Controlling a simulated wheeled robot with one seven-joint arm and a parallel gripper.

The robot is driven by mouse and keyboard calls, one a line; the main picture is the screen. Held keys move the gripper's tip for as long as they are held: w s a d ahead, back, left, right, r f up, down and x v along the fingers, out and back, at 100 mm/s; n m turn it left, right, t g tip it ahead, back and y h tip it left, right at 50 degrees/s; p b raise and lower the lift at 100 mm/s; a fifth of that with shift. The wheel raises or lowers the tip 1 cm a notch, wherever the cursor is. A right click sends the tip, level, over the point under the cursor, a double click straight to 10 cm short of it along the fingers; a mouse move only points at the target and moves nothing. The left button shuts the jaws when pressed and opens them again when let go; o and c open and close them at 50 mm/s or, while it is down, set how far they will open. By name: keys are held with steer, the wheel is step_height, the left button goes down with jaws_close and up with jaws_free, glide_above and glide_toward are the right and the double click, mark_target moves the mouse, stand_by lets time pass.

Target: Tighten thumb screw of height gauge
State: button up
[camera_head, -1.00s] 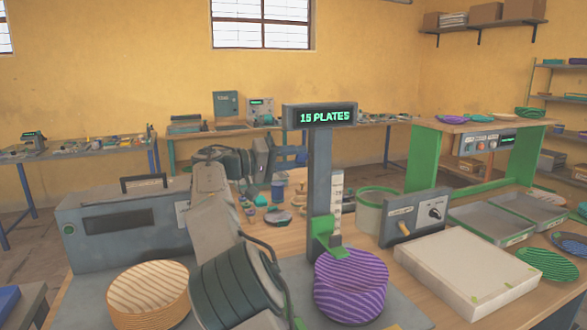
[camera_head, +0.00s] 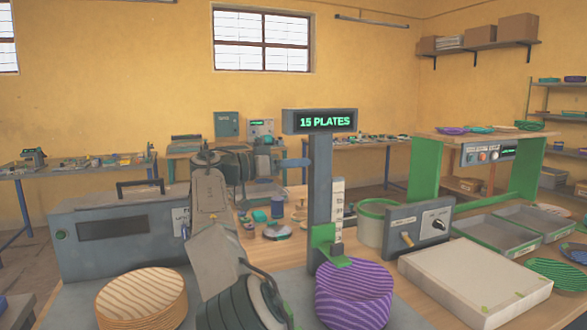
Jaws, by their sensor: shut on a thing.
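The height gauge is a grey post (camera_head: 320,185) with a "15 PLATES" display (camera_head: 319,121), a pale scale (camera_head: 337,205) and a green slider (camera_head: 325,243). The slider's foot is at the top of a purple striped plate stack (camera_head: 353,295). My arm reaches up from the bottom middle. My gripper (camera_head: 294,163) is partly visible just left of the post, well above the slider in the picture. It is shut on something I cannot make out. I cannot make out a thumb screw.
An orange striped plate stack (camera_head: 142,299) stands left of my arm, before a grey machine (camera_head: 118,228). Right of the gauge are a knob box (camera_head: 416,226), a green-rimmed bin (camera_head: 377,224), a white block (camera_head: 475,278) and grey trays (camera_head: 497,233). Small items lie behind the post.

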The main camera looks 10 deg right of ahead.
steer(key=shift+m, duration=0.6)
steer(key=o, duration=1)
steer(key=s+a+p, duration=0.1)
steer(key=a, duration=0.3)
steer(key=a+p, duration=0.2)
steer(key=a, duration=0.3)
steer(key=s+a+p, duration=0.1)
steer(key=a, duration=0.3)
steer(key=shift+s+a, duration=0.35)
